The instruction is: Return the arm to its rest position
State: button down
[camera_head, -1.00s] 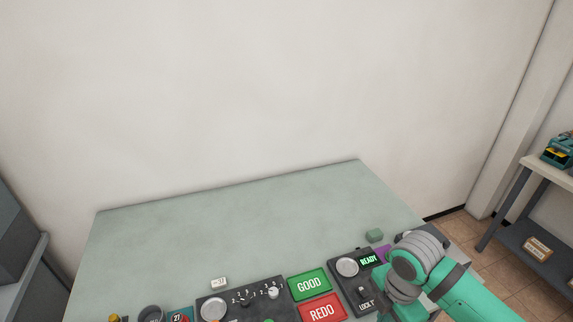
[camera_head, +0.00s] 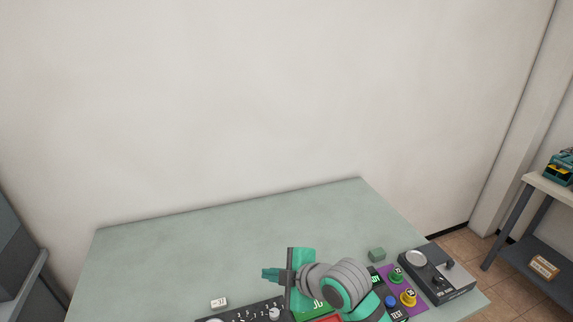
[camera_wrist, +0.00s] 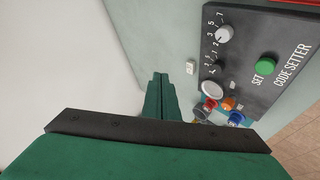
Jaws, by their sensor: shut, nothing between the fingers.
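My gripper (camera_head: 271,274) is above the green-grey table (camera_head: 190,245), near its front middle, with its fingers pointing left in the head view. The green fingers are together and hold nothing. In the wrist view my gripper (camera_wrist: 161,88) also has its fingers closed, with the dark code setter panel (camera_wrist: 262,62) to their right.
A shelf (camera_head: 553,190) stands far right. The table's back is clear.

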jog(key=w+a+r+m+t+y, duration=0.2)
jog(key=a+r+m+t+y, duration=0.2)
jog(key=a+r+m+t, duration=0.4)
jog(key=s+d+f+m+h, duration=0.1)
jog(key=s+f+m+h, duration=0.2)
jog(key=s+f+m, duration=0.2)
jog(key=s+d+f+m+t+h, duration=0.1)
jog(key=s+f+m+h, duration=0.3)
jog(key=s+f, duration=0.4)
jog(key=s+d+f+m+h, duration=0.2)
jog(key=s+f+m+h, duration=0.2)
jog(key=s+f+m, duration=0.1)
jog(key=shift+s+d+f+m+t, duration=0.15)
jog(key=shift+s+d+f+t, duration=0.05)
jog(key=shift+s+f, duration=0.25)
jog(key=shift+s+d+f+m+t, duration=0.15)
jog(key=shift+s+f+t, duration=0.05)
jog(key=shift+s+f, duration=0.2)
jog(key=s+d+f+n, duration=0.1)
jog(key=s+d, duration=0.2)
jog(key=s, duration=0.7)
jog(key=s+d+f+n+g, duration=0.1)
jog(key=s+d, duration=0.3)
jog(key=s, duration=0.7)
jog(key=shift+d+f+n+g, duration=0.15)
jog(key=shift+f+n+g, duration=0.15)
jog(key=shift+f+n, duration=0.1)
